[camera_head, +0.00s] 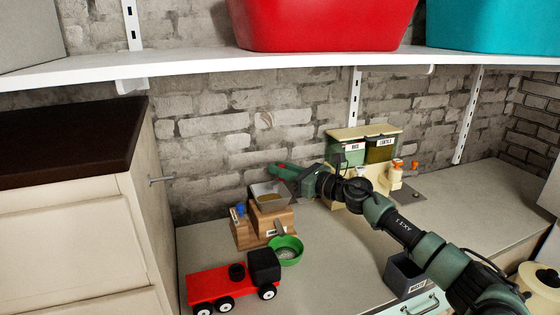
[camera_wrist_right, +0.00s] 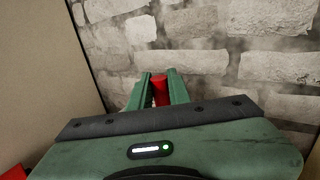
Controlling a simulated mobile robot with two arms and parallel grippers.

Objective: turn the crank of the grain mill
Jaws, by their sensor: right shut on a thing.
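The grain mill (camera_head: 271,222) is a wooden box on the worktop with a grey hopper (camera_head: 270,194) on top, holding some tan grain. A green bowl (camera_head: 285,252) with pale contents stands at its front. My right gripper (camera_head: 280,169) reaches in from the right, behind and above the hopper. In the right wrist view its green fingers (camera_wrist_right: 159,88) are shut on a red handle (camera_wrist_right: 160,91), seemingly the crank's grip. The crank arm is hidden. My left gripper is not in view.
A red and black toy truck (camera_head: 232,281) stands in front of the mill. Labelled bins (camera_head: 364,148) stand at the back right, and a grey box (camera_head: 404,275) sits under my right arm. A white shelf (camera_head: 270,64) with tubs hangs above. A cabinet (camera_head: 80,220) bounds the left.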

